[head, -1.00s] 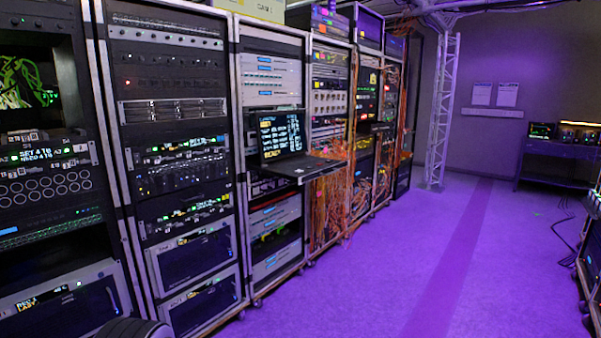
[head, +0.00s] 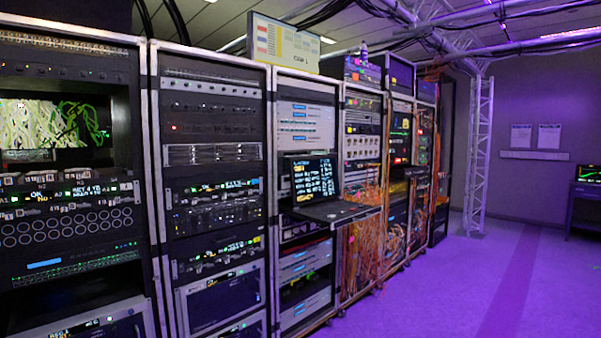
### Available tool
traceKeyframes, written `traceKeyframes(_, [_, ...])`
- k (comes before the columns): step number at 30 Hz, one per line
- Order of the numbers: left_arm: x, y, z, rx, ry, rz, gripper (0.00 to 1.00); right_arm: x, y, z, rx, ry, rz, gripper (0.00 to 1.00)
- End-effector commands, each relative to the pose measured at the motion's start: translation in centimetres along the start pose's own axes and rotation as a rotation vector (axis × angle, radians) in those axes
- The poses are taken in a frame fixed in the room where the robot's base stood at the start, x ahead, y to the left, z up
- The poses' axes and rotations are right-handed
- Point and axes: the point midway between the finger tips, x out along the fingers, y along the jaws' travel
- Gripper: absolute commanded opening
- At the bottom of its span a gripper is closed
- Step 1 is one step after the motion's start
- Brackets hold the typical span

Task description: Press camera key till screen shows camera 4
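A monitor screen (head: 57,122) in the leftmost rack shows a picture of pale and green cables. No camera number is readable on it. Below it is a panel (head: 70,197) with small lit displays and labels; its lettering is too small to read surely, and I cannot tell which control is the camera key. A board (head: 284,44) on top of the racks carries coloured blocks and small lettering that may read CAM 1. An open laptop (head: 315,185) on a pull-out shelf shows lines of text, too small to read. Neither of my grippers is in view.
A row of wheeled equipment racks (head: 211,150) runs from the left to the back. Orange cables (head: 365,235) hang from the further racks. A lattice truss post (head: 478,155) stands behind. Open purple floor (head: 450,295) lies to the right, with a table (head: 585,200) at the far right.

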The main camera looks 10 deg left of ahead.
Motion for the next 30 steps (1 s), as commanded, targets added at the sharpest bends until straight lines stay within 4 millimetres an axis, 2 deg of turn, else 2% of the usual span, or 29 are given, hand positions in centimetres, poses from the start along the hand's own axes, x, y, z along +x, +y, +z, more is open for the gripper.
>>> traceKeyframes(9, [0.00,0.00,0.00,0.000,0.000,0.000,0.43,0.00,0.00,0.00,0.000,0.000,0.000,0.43])
traceKeyframes(13, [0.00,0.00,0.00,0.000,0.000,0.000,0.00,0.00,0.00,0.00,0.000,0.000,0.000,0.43])
traceKeyframes(30, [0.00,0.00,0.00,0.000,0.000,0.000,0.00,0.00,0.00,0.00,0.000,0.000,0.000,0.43])
